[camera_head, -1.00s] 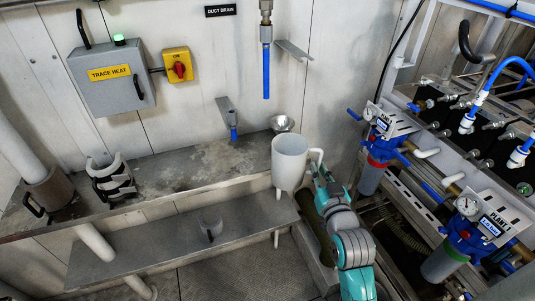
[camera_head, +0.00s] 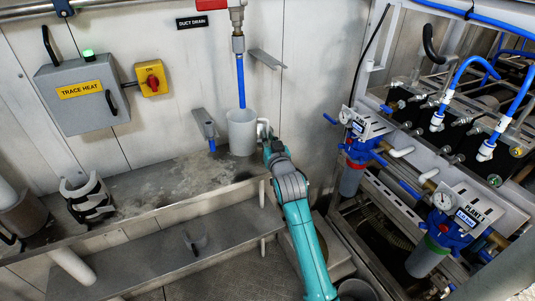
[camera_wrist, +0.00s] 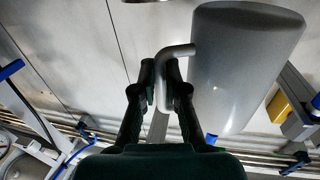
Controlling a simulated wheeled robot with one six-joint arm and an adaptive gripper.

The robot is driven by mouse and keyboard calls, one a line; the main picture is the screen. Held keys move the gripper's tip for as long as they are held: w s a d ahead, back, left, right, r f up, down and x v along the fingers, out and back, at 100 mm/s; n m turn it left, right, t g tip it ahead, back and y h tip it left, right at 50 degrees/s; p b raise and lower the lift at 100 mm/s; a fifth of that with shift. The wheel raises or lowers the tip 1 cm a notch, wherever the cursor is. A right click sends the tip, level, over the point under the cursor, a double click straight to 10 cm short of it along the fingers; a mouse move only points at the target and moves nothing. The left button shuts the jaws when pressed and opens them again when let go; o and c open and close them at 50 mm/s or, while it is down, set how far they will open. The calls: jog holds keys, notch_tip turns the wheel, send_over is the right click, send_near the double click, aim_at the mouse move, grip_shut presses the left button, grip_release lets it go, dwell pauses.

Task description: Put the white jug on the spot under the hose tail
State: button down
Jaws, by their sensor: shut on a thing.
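The white jug (camera_head: 242,132) is upright at the back of the stained ledge, close to the wall. The blue hose tail (camera_head: 240,80) hangs from a metal fitting, and its lower end meets the jug's rim in the picture. My gripper (camera_head: 266,134) is to the right of the jug, shut on its handle. In the wrist view the handle (camera_wrist: 175,52) passes between the fingers of my gripper (camera_wrist: 162,78), with the jug body (camera_wrist: 238,70) to the right. The spot under the hose is hidden by the jug. I cannot tell whether the jug's base touches the ledge.
A metal bracket with a blue-tipped tube (camera_head: 205,125) stands just left of the jug. Another bracket (camera_head: 267,59) juts from the wall at upper right. A filter rack (camera_head: 400,190) fills the right side.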

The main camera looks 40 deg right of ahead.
jog(key=f, duration=0.6)
jog(key=shift+w+f, duration=0.2)
jog(key=shift+f, duration=0.15)
jog(key=shift+w+d+f, duration=0.1)
jog(key=shift+w+f, duration=0.05)
jog(key=shift+f, duration=0.15)
jog(key=c, duration=1.2)
grip_release()
jog(key=shift+r, duration=0.2)
jog(key=v, duration=1.2)
jog(key=shift+f, duration=0.15)
